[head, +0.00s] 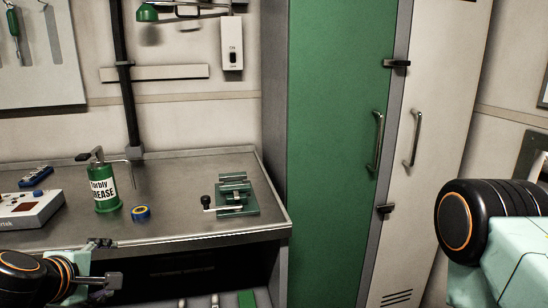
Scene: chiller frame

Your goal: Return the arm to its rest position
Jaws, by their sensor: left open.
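My left gripper (108,262) is in the lower left of the head view, in front of the workbench's front edge. Its two dark fingers are apart and nothing shows between them. My left arm comes in from the lower left corner. Part of my right arm (505,240), a black joint and a teal link, shows at the right edge; its gripper is out of the picture.
The metal workbench (170,185) holds a green grease can (104,188), a blue-yellow tape roll (140,212), a small green vise (237,195) and a grey instrument box (30,210). A green locker (335,130) stands right of the bench. Floor space is mostly hidden.

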